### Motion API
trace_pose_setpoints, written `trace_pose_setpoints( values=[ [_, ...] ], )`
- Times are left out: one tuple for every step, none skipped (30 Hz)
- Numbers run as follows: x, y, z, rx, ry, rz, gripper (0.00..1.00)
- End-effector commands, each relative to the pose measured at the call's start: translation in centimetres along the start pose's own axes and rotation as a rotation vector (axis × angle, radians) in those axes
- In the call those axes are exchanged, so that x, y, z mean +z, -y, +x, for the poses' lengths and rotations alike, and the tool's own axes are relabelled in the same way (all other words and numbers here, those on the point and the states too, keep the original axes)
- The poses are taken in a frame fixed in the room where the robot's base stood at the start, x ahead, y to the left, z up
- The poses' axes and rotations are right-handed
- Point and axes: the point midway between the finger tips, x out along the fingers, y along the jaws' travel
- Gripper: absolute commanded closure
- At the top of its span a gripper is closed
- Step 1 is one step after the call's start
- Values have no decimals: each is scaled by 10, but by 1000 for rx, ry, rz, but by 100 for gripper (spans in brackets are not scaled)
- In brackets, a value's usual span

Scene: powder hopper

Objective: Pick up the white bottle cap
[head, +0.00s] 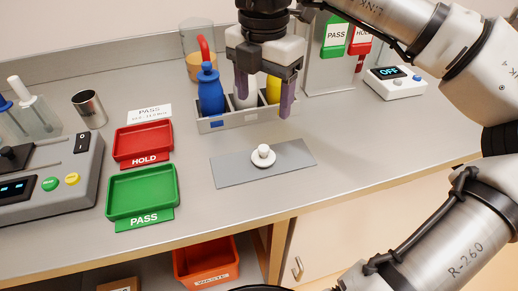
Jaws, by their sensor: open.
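The white bottle cap (263,154) lies on a flat grey mat (230,172) near the front middle of the bench. It looks like a round disc with a raised knob on top. My gripper (262,102) is above and slightly behind the cap, pointing down. Its two purple-tipped fingers are apart, with nothing held between them. It hangs in front of the bottle rack and partly hides a white bottle (246,95) there.
A grey rack (237,117) behind the mat holds a blue bottle (210,92) and a yellow bottle (273,90). Red HOLD (142,143) and green PASS (142,192) trays stand left. A controller reading OFF (396,82) is at right. Bench around the mat is clear.

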Motion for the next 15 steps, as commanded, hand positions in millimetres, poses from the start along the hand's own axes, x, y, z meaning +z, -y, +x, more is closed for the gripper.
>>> trace_pose_setpoints(
  values=[
    [0,1,7,-2,-2,0,30],
    [0,1,12,-2,-3,-1,30],
    [-1,0,20,0,-4,-3,30],
    [-1,0,26,0,-4,-4,30],
    [-1,0,32,-1,-5,-4,30],
    [-1,0,41,1,-5,-4,30],
    [-1,0,47,1,-5,-4,30],
    [-1,0,52,1,-5,-5,30],
    [-1,0,59,1,-4,-4,30],
    [-1,0,63,1,-4,-4,30],
    [-1,0,68,1,-5,-4,30],
    [-1,0,72,2,-4,-4,30],
    [-1,0,75,3,-4,-4,30],
    [-1,-1,77,3,-3,-4,30],
    [-1,-1,79,2,-3,-5,30]
  ],
)
